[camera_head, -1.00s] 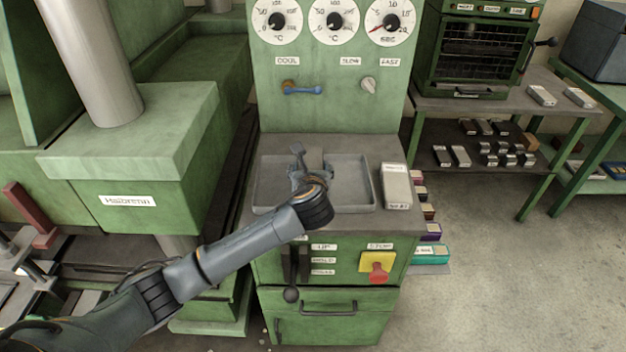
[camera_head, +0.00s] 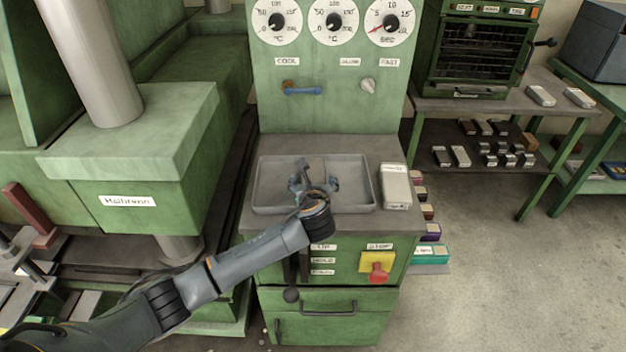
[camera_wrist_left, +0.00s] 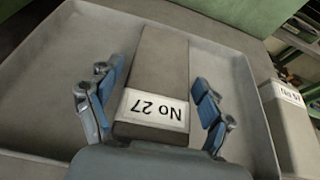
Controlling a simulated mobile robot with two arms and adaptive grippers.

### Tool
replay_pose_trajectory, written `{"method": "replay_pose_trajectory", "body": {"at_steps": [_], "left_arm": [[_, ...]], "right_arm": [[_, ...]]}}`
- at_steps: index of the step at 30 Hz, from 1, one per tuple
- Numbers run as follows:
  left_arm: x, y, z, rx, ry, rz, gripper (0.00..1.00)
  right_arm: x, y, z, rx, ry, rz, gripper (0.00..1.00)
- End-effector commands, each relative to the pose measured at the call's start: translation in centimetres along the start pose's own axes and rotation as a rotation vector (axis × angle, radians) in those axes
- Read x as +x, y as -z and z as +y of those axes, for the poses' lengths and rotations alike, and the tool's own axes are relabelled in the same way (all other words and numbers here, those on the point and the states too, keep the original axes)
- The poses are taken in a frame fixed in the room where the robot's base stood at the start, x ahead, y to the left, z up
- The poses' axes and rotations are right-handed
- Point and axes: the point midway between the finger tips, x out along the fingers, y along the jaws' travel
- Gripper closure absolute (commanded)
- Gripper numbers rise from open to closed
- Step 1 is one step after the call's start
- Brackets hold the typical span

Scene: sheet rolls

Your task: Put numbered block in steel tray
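A grey block with a white "No 27" label (camera_wrist_left: 158,75) lies in the steel tray, seen in the left wrist view. The steel tray (camera_head: 358,185) sits on the green machine's top in the head view. My left gripper (camera_head: 318,180) is over the tray. In the left wrist view its blue-padded fingers (camera_wrist_left: 158,102) stand on either side of the block, with gaps between pads and block. In the head view I cannot make out this block behind the gripper. A second labelled block (camera_head: 397,187) lies right of the tray; it also shows in the wrist view (camera_wrist_left: 290,125).
A yellow-red stop switch (camera_head: 377,265) is on the front. A green press (camera_head: 130,150) stands left. A shelf with several metal blocks (camera_head: 485,145) stands right.

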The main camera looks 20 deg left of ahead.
Motion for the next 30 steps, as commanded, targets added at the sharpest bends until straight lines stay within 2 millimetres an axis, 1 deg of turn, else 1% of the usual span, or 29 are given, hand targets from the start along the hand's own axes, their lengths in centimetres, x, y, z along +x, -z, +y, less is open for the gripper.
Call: {"method": "replay_pose_trajectory", "body": {"at_steps": [11, 14, 17, 24, 30], "left_arm": [[-0.1, -0.2, 0.0, -0.001, 0.001, 0.0, 0.14], [-0.8, -0.3, -0.1, -0.001, 0.002, 0.0, 0.14], [-2.2, -0.2, -0.1, 0.0, 0.002, 0.001, 0.14], [-7.1, -0.2, -0.1, -0.001, 0.004, 0.001, 0.14], [-10.5, -0.2, -0.1, 0.0, 0.003, 0.001, 0.14]], "right_arm": [[0.0, 0.0, 0.0, 0.0, 0.0, 0.0, 0.59], [0.0, 0.0, 0.0, 0.0, 0.0, 0.0, 0.59], [-0.1, 0.0, 0.0, 0.0, 0.0, 0.0, 0.59], [-0.3, 0.0, 0.0, -0.001, 0.0, 0.0, 0.59], [-0.3, 0.0, 0.0, -0.001, 0.0, 0.0, 0.59]]}}
